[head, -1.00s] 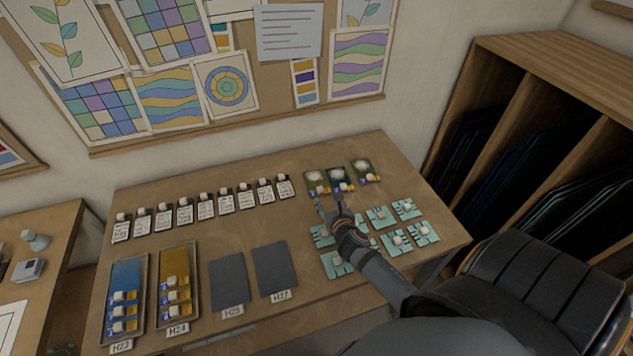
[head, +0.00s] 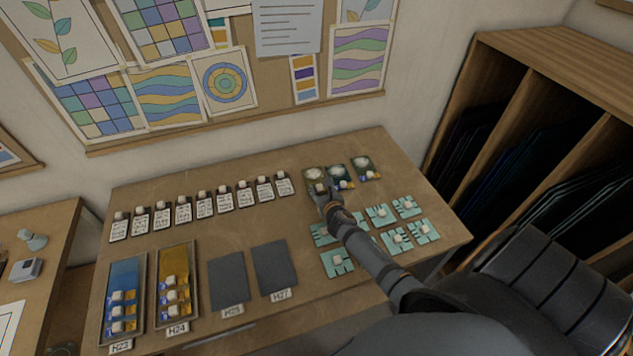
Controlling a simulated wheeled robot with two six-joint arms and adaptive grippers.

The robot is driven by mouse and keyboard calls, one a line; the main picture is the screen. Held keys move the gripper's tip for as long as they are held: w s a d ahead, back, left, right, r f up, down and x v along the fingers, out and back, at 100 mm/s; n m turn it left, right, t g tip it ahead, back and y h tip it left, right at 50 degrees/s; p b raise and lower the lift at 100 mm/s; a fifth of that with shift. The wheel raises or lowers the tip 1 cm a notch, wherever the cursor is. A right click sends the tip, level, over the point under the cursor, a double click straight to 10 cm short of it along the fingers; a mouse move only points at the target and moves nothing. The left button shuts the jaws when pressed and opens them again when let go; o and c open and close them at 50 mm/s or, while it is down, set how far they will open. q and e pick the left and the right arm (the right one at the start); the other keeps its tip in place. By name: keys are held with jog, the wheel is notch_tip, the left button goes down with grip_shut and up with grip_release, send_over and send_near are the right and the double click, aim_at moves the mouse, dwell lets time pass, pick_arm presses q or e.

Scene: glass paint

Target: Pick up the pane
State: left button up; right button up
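Three small blue-and-yellow panes with pale knobs sit at the front of three dark green cards at the back right of the table. The middle pane (head: 345,185) and the right pane (head: 371,175) show clearly. The left pane's pale knob (head: 320,187) shows at the fingertips of my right gripper (head: 322,191), which mostly covers that pane. I cannot tell whether the fingers are apart around the knob or shut on it. More such panes lie in the blue tray (head: 145,274) and the yellow tray (head: 190,257) at the front left. My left gripper is out of view.
Several teal pieces with knobs, such as this one (head: 337,262), lie around my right forearm. A row of labelled tags (head: 183,211) runs along the back left. Two grey mats, one here (head: 274,267), are bare.

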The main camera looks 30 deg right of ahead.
jog(key=c, duration=0.5)
grip_shut()
jog(key=shift+r, duration=0.15)
jog(key=r, duration=0.2)
jog(key=r+p, duration=0.1)
jog(key=r, duration=0.1)
jog(key=shift+s+a+p, duration=0.15)
jog(key=shift+s+p, duration=0.15)
jog(key=shift+s, duration=0.1)
jog(key=w+r+b+v, duration=0.1)
jog(key=r+b+v, duration=0.1)
jog(key=v, duration=1.3)
jog(key=shift+a+r, duration=0.45)
jog(key=shift+a, duration=0.05)
